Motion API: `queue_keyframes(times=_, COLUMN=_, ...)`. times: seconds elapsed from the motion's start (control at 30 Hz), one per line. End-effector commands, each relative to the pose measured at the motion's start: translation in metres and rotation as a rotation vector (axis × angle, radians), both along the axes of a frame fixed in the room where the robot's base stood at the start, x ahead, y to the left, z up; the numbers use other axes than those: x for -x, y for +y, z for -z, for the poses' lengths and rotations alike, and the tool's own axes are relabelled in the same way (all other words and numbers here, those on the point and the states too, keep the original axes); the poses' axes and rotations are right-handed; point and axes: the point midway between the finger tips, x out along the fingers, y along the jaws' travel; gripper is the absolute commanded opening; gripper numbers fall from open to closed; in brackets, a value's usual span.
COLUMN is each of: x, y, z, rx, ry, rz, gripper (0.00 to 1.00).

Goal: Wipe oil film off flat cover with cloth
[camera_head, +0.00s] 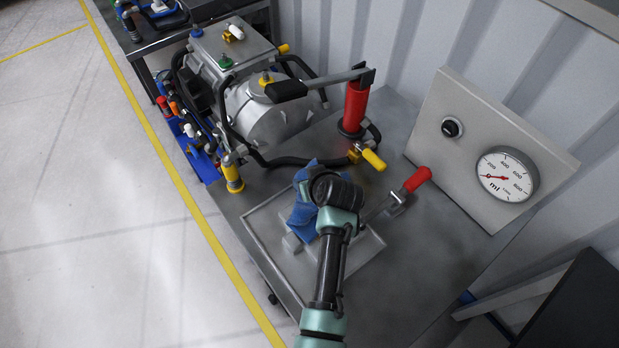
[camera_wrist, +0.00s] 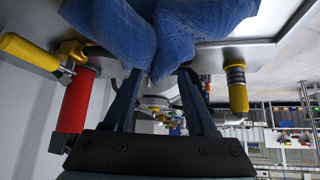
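The blue cloth (camera_head: 302,222) lies bunched over the flat grey cover (camera_head: 262,222) on the bench, partly hidden under my wrist in the head view. In the wrist view the cloth (camera_wrist: 190,28) fills the top, draping to both sides. My gripper (camera_wrist: 159,76) has its two fingers on either side of a gathered fold of the cloth and looks shut on it. In the head view the fingers are hidden behind my wrist. The cloth appears to touch the cover or hang just over it; I cannot tell which. I cannot make out an oil film.
A toggle clamp with a red handle (camera_head: 416,180) stands right of the cover. Behind it are a red upright cylinder (camera_head: 354,106) with a long lever, a yellow-handled valve (camera_head: 372,159) and the grey drive unit (camera_head: 275,115) with hoses. A gauge panel (camera_head: 455,100) stands at right. Bare bench (camera_head: 440,240) lies between.

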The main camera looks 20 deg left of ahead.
Motion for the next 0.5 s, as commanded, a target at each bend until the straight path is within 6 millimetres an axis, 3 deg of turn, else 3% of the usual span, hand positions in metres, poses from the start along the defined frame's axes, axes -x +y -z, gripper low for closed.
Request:
queue_keyframes(times=0.03, x=0.0001, y=0.0000, z=-0.0001, rx=0.000, ry=0.000, rz=0.000, gripper=0.68)
queue_keyframes(times=0.2, x=0.0001, y=0.0000, z=-0.0001, rx=0.000, ry=0.000, rz=0.000, gripper=0.99)
queue_keyframes(times=0.5, x=0.0001, y=-0.0001, z=0.0011, rx=-0.001, ry=0.000, rz=0.001, gripper=1.00)
